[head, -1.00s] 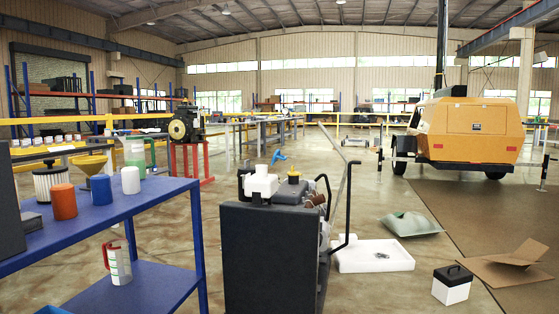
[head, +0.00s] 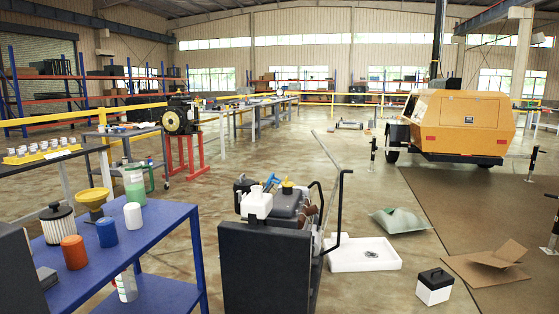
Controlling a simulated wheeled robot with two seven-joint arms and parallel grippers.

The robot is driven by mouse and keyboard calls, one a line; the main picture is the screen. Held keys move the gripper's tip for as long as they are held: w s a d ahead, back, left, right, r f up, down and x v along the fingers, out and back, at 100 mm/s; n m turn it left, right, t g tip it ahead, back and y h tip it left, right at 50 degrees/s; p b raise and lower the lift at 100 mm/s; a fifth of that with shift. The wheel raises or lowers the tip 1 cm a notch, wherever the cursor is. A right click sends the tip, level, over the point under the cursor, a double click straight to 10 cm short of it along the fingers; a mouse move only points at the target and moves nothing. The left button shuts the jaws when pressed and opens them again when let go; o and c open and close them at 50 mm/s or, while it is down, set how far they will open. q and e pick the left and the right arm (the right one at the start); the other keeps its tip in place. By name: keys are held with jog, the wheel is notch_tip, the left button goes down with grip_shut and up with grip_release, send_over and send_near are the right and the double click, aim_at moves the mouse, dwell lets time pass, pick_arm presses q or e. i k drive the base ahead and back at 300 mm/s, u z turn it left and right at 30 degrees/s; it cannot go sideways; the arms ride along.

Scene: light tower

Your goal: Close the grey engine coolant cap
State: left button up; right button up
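A dark engine unit (head: 265,268) stands upright in the centre foreground of the head view. On its top are a white tank with a white top (head: 257,205), a yellow cap (head: 287,187) and a small black part (head: 245,184) at the back left. A blue handle-shaped thing (head: 270,181) shows behind the white tank. I cannot make out a grey coolant cap for certain, nor whether one is open or closed; the parts are too small. Neither of my grippers is in view.
A blue cart (head: 160,226) on the left holds bottles, a filter and a yellow funnel (head: 93,200). Right of the engine lie a white tray (head: 350,262), a green sack (head: 400,220), a black-and-white box (head: 435,288) and cardboard (head: 488,266). The yellow trailer (head: 459,123) stands behind.

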aim_at(270, 180)
jog(key=z, duration=0.7)
jog(key=i, duration=2.4)
jog(key=u, duration=0.35)
